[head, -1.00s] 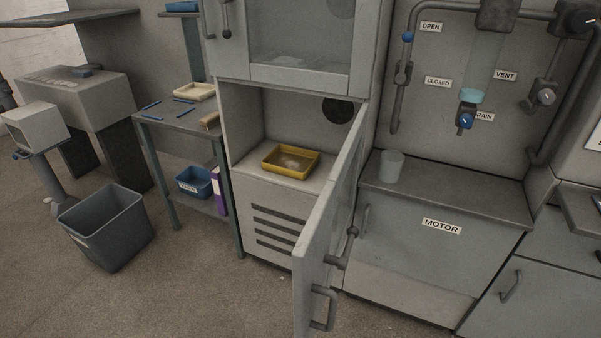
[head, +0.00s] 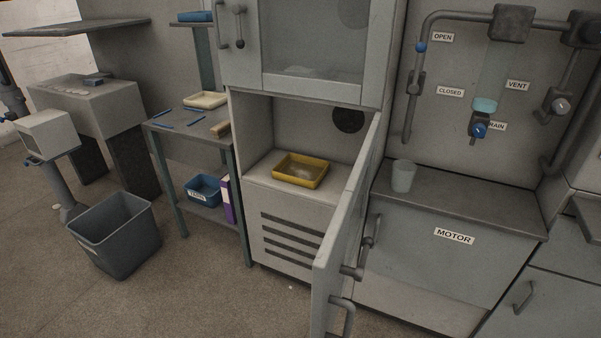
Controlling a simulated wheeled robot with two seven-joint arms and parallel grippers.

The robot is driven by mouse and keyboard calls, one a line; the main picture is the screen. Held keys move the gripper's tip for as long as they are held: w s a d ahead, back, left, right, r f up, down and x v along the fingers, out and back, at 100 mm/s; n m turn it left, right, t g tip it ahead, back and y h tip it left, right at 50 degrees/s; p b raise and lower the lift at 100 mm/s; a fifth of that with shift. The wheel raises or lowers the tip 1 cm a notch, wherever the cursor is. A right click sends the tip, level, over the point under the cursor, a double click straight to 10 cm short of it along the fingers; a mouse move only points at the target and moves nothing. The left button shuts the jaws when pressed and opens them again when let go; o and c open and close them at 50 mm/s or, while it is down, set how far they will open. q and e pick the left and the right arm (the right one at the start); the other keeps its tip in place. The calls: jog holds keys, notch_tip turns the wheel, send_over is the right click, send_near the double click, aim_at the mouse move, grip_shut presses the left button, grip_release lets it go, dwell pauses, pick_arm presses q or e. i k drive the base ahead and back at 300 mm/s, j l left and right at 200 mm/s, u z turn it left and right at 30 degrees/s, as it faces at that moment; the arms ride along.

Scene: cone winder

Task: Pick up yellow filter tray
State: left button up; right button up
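The yellow filter tray (head: 300,184) sits on the floor of the open lower compartment of the grey cabinet, with something pale lying in it. The lower cabinet door (head: 346,235) stands swung open toward me, to the right of the tray. The door does not cover the tray. Neither of my grippers shows in the head view.
A grey bin (head: 116,236) stands on the floor at the left. A small side table (head: 190,147) holds a cream tray (head: 205,100), with a blue bin (head: 202,189) below. A cup (head: 403,176) stands on the counter labelled MOTOR. Floor before the cabinet is clear.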

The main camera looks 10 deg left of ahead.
aim_at(307, 172)
jog(key=i+j+z, duration=0.15)
jog(key=j, duration=0.45)
jog(key=i+j+z, duration=0.15)
jog(key=j, duration=0.45)
jog(key=j+z, duration=0.15)
jog(key=j, duration=0.5)
jog(key=i, duration=0.05)
